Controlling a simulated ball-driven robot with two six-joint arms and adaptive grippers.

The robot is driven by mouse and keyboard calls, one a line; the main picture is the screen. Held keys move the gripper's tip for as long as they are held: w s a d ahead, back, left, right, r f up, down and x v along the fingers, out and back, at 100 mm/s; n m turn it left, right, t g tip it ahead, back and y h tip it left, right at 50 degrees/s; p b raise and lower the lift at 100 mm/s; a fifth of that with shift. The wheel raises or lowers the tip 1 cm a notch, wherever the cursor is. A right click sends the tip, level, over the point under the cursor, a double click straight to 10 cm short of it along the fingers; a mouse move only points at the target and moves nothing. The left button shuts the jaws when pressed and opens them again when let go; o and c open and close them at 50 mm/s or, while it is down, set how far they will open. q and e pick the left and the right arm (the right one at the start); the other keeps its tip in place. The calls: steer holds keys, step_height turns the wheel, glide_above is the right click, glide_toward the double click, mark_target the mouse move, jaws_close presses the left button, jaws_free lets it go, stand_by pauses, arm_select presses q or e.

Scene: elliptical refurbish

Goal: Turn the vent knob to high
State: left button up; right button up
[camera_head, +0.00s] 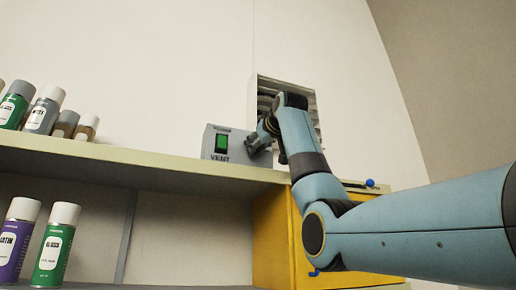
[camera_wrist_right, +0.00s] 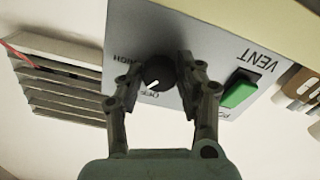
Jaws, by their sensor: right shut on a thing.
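The grey vent box (camera_head: 236,130) stands on the upper shelf against the wall, with a green switch (camera_head: 222,144) and the word VENT on its front. In the right wrist view, the dark round knob (camera_wrist_right: 158,72) sits on the box face (camera_wrist_right: 172,25), which appears upside down. The knob's pale mark appears on the side near the OFF label; the HIGH label is to its left. My right gripper (camera_wrist_right: 155,78) is shut on the knob, a finger on each side. In the head view, the right gripper (camera_head: 261,136) covers the knob. My left gripper is not in view.
A wall grille (camera_head: 266,82) is behind my right arm and also shows in the wrist view (camera_wrist_right: 60,90). Several spray cans stand at the left on the upper shelf (camera_head: 150,163) and the lower shelf. A yellow cabinet (camera_head: 272,235) is below the box.

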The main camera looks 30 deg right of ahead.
steer(key=m+b, duration=0.2)
steer(key=m, duration=0.8)
steer(key=shift+f+m, duration=0.1)
steer(key=shift+m, duration=0.2)
stand_by(0.4)
steer(key=o, duration=1.1)
steer(key=shift+o, duration=0.2)
steer(key=v, duration=1.2)
steer(key=shift+w+f, duration=0.1)
